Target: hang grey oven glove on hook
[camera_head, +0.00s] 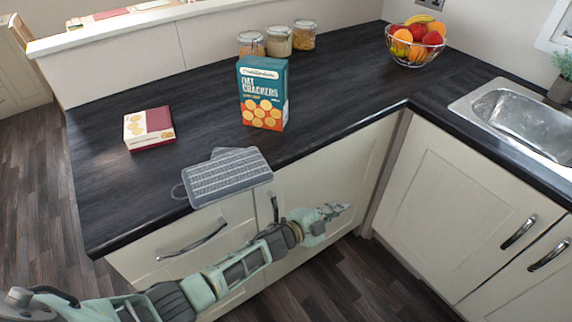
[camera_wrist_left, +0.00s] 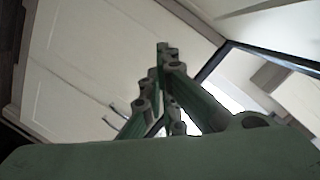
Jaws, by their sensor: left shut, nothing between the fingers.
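The grey oven glove (camera_head: 228,178) lies flat across the front edge of the dark worktop, with its near side at or over the edge. It has a pale woven pattern, and a thin loop (camera_head: 178,191) sticks out at its left end. My left gripper (camera_head: 333,211) is shut and empty, below worktop height in front of the cupboard doors, right of the glove and apart from it. Its fingers also show together in the left wrist view (camera_wrist_left: 165,70), where the glove is not seen. I cannot make out a hook. My right gripper is not in view.
On the worktop (camera_head: 110,205) stand an oat crackers box (camera_head: 264,95), a small red and cream box (camera_head: 149,129), several glass jars (camera_head: 279,42) and a wire fruit bowl (camera_head: 416,58). A sink (camera_head: 515,118) is at right. Cupboard handles (camera_head: 519,232) stick out. Worktop right of the glove is clear.

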